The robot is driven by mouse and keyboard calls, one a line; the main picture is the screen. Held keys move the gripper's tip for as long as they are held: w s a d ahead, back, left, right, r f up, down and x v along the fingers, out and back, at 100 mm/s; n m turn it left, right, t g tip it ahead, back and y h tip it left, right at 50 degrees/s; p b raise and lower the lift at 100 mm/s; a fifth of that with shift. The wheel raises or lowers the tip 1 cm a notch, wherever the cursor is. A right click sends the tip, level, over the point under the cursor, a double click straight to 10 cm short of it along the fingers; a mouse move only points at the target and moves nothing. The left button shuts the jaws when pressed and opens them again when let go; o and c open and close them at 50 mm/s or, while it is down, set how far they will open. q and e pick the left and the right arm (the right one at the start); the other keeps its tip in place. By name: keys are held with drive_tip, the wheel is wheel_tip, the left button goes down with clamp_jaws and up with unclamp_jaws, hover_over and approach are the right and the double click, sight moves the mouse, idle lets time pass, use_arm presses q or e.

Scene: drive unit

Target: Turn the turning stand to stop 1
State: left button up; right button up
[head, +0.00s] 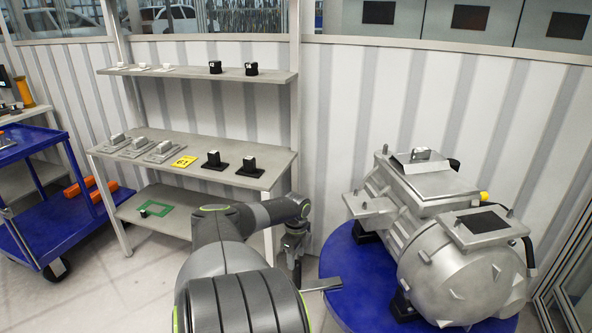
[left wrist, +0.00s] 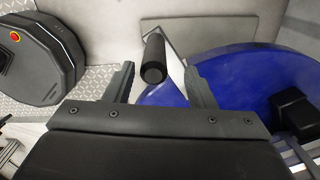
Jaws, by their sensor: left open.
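The turning stand (head: 345,262) is a round blue platform at the right of the head view, with a large grey drive unit (head: 440,235) on it. Its blue top also shows in the left wrist view (left wrist: 235,85). A short black cylindrical handle (left wrist: 153,60) stands at the stand's edge in the left wrist view. My left gripper (head: 294,258) hangs down beside the stand's left edge. In the left wrist view its fingers (left wrist: 160,88) are apart, with the handle showing between them; I cannot tell whether they touch it. No stop mark is readable. My right gripper is not in view.
A grey shelf rack (head: 210,150) with several small parts and a yellow tag (head: 184,162) stands behind my left arm. A blue cart (head: 55,210) stands at the far left. A dark-framed panel (head: 570,275) stands close at the right. The floor between cart and rack is clear.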

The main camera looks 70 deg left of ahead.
use_arm(q)
wheel_tip(320, 180, up, 10)
drive_tip(key=p, duration=0.1)
drive_tip(key=shift+r, duration=0.2)
drive_tip(key=shift+a+f, duration=0.1)
idle(0.4)
